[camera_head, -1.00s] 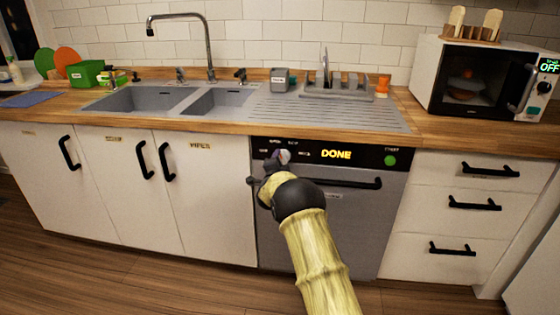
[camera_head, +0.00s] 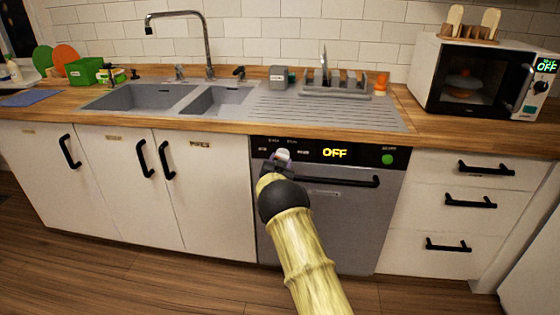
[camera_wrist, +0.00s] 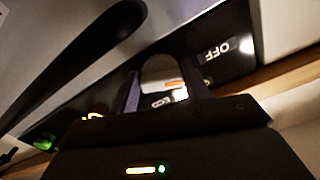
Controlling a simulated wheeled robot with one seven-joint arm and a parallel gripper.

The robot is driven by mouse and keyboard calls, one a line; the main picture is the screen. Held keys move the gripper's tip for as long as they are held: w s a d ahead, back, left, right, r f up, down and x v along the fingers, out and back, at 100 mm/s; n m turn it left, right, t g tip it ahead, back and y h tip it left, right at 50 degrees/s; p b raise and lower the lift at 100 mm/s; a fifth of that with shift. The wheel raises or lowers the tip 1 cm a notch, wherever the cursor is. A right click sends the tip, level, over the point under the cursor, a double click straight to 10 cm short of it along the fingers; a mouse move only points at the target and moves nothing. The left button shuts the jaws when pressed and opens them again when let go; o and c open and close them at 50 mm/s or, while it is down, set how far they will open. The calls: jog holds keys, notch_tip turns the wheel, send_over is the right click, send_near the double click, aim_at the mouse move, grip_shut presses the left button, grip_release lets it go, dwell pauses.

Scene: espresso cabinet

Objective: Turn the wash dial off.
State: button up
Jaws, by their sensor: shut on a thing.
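The wash dial (camera_head: 283,154) is a light round knob at the left of the black control panel (camera_head: 360,155) on the grey dishwasher. The panel's display (camera_head: 335,153) reads OFF in yellow. My gripper (camera_head: 276,166) is at the dial, and its arm covers part of the dishwasher front. In the wrist view, the pale dial (camera_wrist: 160,70) sits between the two dark fingers of my gripper (camera_wrist: 163,85), which are shut on it. A white printed OFF label (camera_wrist: 215,50) shows beside the dial.
The dishwasher's black handle (camera_head: 345,181) runs just below the panel, close to my gripper. A green button (camera_head: 388,159) is at the panel's right. The wooden counter (camera_head: 440,133) edge overhangs above. White cabinets (camera_head: 215,205) stand to the left.

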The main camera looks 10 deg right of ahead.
jog(key=shift+f+n, duration=0.15)
jog(key=shift+n, duration=0.25)
jog(key=o, duration=1)
jog(key=p+v, duration=0.1)
jog(key=v, duration=1.6)
jog(key=shift+s, duration=0.25)
